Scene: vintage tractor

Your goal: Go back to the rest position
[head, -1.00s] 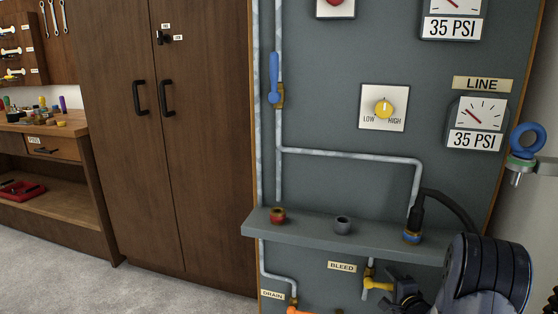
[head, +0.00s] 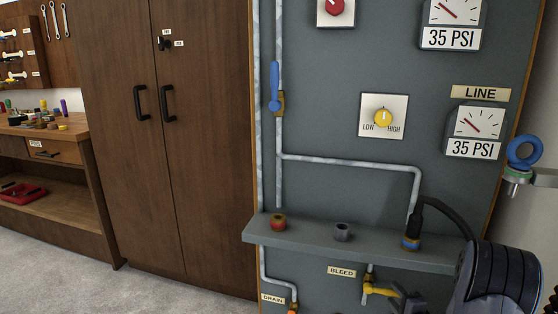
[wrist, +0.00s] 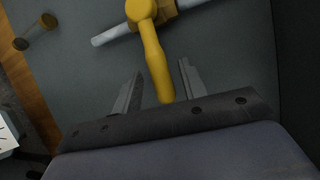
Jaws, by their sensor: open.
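My gripper (wrist: 157,88) is open in the wrist view, its two fingers apart on either side of the end of a yellow valve handle (wrist: 154,58). The fingers do not appear to touch the handle. In the head view the yellow bleed handle (head: 380,291) is at the bottom, under the BLEED label (head: 342,271). My dark arm covers the lower right corner there, and the gripper's fingertips are hard to make out.
A grey shelf (head: 300,238) with couplings juts from the panel above the bleed valve. A black hose (head: 447,213) hangs at its right end. A brown cabinet (head: 190,190) stands left. Carpet (head: 70,270) is clear.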

